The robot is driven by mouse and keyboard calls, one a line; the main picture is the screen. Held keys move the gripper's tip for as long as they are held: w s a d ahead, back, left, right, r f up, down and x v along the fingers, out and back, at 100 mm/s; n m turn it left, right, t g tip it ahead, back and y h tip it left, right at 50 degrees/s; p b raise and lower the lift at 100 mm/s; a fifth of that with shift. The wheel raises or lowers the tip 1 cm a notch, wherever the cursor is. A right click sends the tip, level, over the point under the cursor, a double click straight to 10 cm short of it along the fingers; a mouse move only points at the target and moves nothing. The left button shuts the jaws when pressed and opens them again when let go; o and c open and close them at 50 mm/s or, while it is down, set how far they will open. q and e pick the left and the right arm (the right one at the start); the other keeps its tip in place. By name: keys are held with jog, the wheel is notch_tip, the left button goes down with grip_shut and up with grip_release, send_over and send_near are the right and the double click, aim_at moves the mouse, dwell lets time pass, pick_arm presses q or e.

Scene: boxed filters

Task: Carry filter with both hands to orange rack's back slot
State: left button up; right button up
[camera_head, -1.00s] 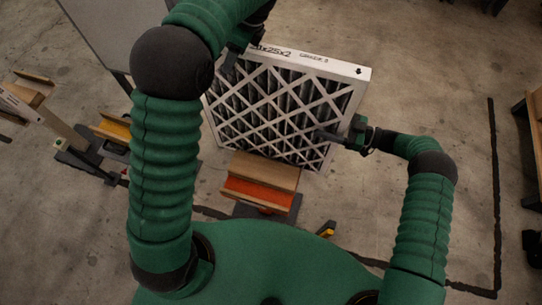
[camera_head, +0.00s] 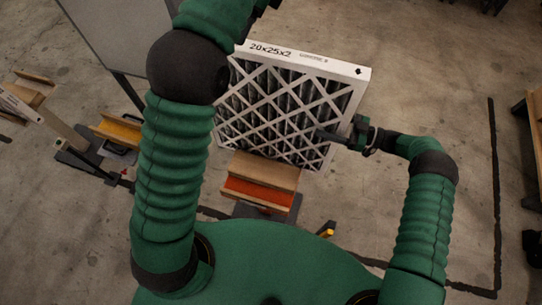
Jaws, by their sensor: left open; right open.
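The filter (camera_head: 285,108) is a large white-framed pleated panel with a lattice face and "20x25x2" on its top edge. It stands upright and slightly tilted, just behind the orange rack (camera_head: 258,192). The rack has wooden bars with an orange strip; the filter's lower edge is partly hidden behind it, so I cannot tell how it sits in the slot. My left gripper (camera_head: 262,8) is at the top edge of the view, above the filter's upper left, mostly cut off and hidden by my arm. My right gripper (camera_head: 340,137) is open at the filter's right side, its finger in front of the face.
A yellow rack (camera_head: 115,130) stands at the left, with another wooden rack (camera_head: 35,92) farther left. A grey panel (camera_head: 105,35) stands at the upper left. A wooden bench (camera_head: 532,125) is at the right edge. The floor right of the filter is clear.

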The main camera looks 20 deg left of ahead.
pick_arm(q)
jog(key=shift+d, duration=0.15)
pick_arm(e)
jog(key=d, duration=1.1)
jog(key=shift+d, duration=0.25)
pick_arm(q)
jog(key=shift+a, duration=0.25)
pick_arm(e)
jog(key=shift+a+f, duration=0.1)
jog(key=shift+a, duration=0.05)
